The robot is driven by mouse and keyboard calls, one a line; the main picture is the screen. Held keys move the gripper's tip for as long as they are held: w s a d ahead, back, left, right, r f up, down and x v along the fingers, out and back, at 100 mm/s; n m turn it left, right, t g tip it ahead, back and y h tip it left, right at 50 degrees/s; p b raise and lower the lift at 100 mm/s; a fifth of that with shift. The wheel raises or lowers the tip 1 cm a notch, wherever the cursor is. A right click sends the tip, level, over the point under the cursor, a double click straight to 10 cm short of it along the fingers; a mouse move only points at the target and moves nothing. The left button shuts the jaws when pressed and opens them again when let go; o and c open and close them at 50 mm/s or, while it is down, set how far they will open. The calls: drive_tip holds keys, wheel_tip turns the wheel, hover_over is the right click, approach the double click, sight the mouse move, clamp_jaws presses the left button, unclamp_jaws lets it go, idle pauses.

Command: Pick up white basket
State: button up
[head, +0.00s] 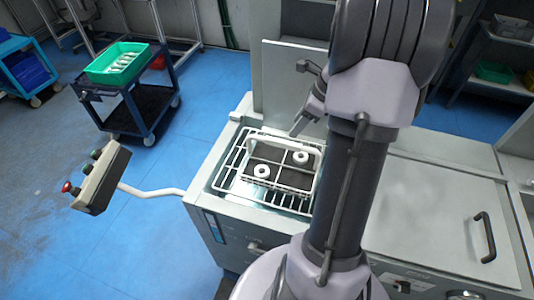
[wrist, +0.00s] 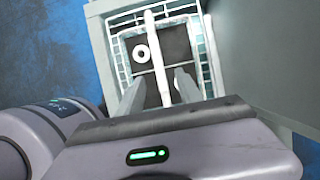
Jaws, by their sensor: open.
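The white basket (head: 268,136) stands on a wire rack in the open bay of the grey machine. It has a raised handle, a dark inside with white dividers, and two white rings (head: 262,171) in separate compartments. In the wrist view, the basket's white handle (wrist: 151,30) runs between my fingers, with one ring (wrist: 141,53) to its left. My gripper (wrist: 157,88) is open and empty. In the head view, my gripper (head: 303,122) is at the far side of the basket, above it. I cannot tell its exact height over the handle. My arm hides the basket's right end.
The raised lid (head: 290,85) stands upright behind the bay. A closed lid with a black handle (head: 485,238) is at right. A control box (head: 100,178) juts out at left. A cart carries a green bin (head: 118,64) at back left. Blue floor is clear at left.

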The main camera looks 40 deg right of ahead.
sight(286, 142)
drive_tip(key=b+x, duration=0.2)
drive_tip(key=x, duration=0.6)
drive_tip(key=shift+f, duration=0.35)
drive_tip(key=b+x, duration=0.2)
drive_tip(key=x, duration=0.3)
drive_tip(key=shift+s+a, duration=0.15)
drive_tip(key=shift+w+f+b, duration=0.25)
drive_tip(key=shift+f+b, duration=0.05)
drive_tip(key=shift+f, duration=0.05)
drive_tip(key=shift+r, duration=0.1)
clamp_jaws()
idle(0.6)
